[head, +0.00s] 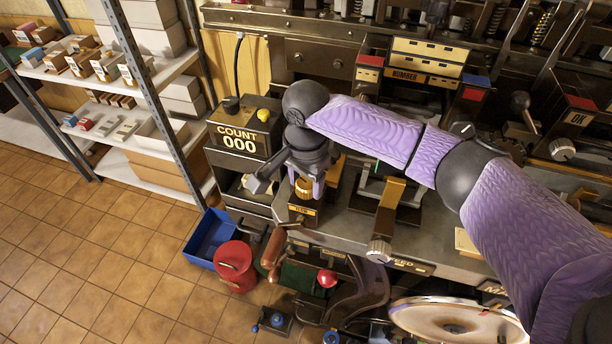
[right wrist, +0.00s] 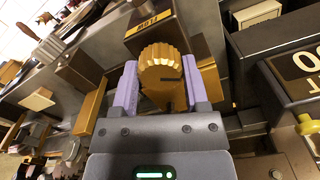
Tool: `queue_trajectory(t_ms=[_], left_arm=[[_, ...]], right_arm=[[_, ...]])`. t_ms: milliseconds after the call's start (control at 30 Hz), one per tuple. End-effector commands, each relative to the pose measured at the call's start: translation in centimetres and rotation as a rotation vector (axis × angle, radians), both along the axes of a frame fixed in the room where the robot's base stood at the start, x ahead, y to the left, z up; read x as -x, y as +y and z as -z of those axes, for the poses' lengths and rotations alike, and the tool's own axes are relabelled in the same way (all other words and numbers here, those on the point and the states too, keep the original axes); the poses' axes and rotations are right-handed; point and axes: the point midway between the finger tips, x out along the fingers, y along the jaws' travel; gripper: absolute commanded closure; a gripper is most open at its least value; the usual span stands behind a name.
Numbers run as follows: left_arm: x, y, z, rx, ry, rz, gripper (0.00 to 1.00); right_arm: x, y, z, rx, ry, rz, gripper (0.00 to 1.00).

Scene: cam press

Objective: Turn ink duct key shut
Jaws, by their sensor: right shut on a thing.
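The ink duct key looks to be the ribbed brass knob (head: 304,184) on a small dark block at the left end of the press bench. In the right wrist view the knob (right wrist: 160,62) is close up, with a dark mark on its front and a label plate (right wrist: 150,30) reading FLOW behind it. My right gripper (head: 308,178) reaches down over it from above. Its two purple fingers (right wrist: 160,84) stand on either side of the knob and are shut on it. The fingers partly hide the knob in the head view. My left gripper is not in view.
A counter box (head: 240,138) reading COUNT 000 stands left of the knob. A blue bin (head: 205,238) and a red can (head: 235,264) are on the tiled floor below. Another knob (head: 378,250) is on the bench front to the right. Shelving (head: 150,95) stands at the left.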

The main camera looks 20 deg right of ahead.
Motion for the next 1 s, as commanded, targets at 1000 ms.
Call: queue_trajectory(t_ms=[1000], left_arm=[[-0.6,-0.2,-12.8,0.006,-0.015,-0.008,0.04]], right_arm=[[0.1,-0.1,-0.1,-0.002,0.004,-0.850,1.00]])
